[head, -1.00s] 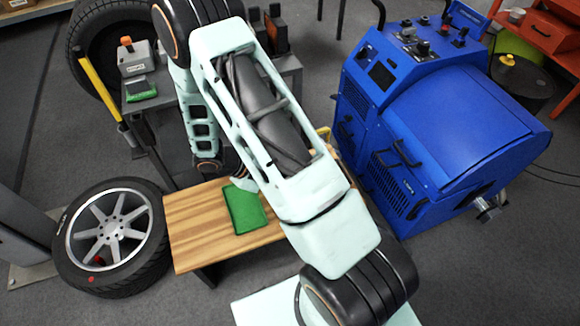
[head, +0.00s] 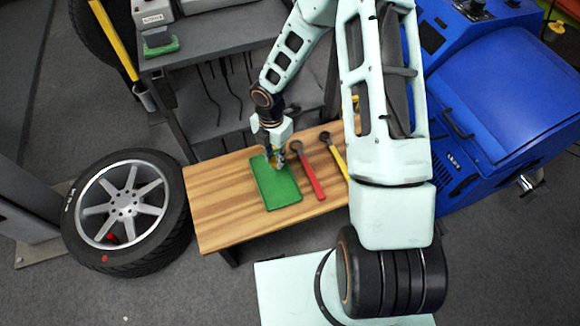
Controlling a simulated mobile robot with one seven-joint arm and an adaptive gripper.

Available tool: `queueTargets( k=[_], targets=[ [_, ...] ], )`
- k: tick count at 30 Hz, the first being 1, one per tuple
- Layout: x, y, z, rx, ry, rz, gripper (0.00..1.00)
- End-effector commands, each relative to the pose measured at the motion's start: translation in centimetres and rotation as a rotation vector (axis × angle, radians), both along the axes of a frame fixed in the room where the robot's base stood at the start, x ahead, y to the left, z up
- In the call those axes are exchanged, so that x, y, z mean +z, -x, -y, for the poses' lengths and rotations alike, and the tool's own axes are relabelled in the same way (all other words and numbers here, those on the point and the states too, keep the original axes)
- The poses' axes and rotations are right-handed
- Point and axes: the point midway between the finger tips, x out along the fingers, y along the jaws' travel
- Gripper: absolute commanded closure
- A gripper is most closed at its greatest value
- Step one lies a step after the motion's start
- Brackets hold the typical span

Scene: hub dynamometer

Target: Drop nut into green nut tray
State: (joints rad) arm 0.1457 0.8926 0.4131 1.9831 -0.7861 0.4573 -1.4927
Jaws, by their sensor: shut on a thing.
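The green nut tray (head: 277,190) lies flat on the wooden bench, left of the tools. My gripper (head: 277,160) points down over the far end of the tray. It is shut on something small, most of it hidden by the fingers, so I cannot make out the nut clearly. I cannot tell whether the fingertips touch the tray or hang just above it.
The wooden bench (head: 218,205) has free room left of the tray. A red-handled tool (head: 311,181) and a yellow-handled tool (head: 335,154) lie right of it. A wheel (head: 125,212) is at left, a grey cart (head: 225,35) behind and a blue machine (head: 490,90) at right.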

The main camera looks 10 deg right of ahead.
Motion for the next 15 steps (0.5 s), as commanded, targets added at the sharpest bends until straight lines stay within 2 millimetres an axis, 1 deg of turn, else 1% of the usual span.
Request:
queueTargets(
  k=[3,6,11,15],
  targets=[
    [-0.1,-0.9,-0.6,-0.043,-0.003,0.020,1.00],
    [-0.1,-1.2,-0.8,-0.061,-0.005,0.026,1.00],
    [-0.6,-1.2,-0.8,-0.064,-0.005,0.028,1.00],
    [-1.7,-1.2,-0.8,-0.062,-0.004,0.027,1.00]
  ],
)
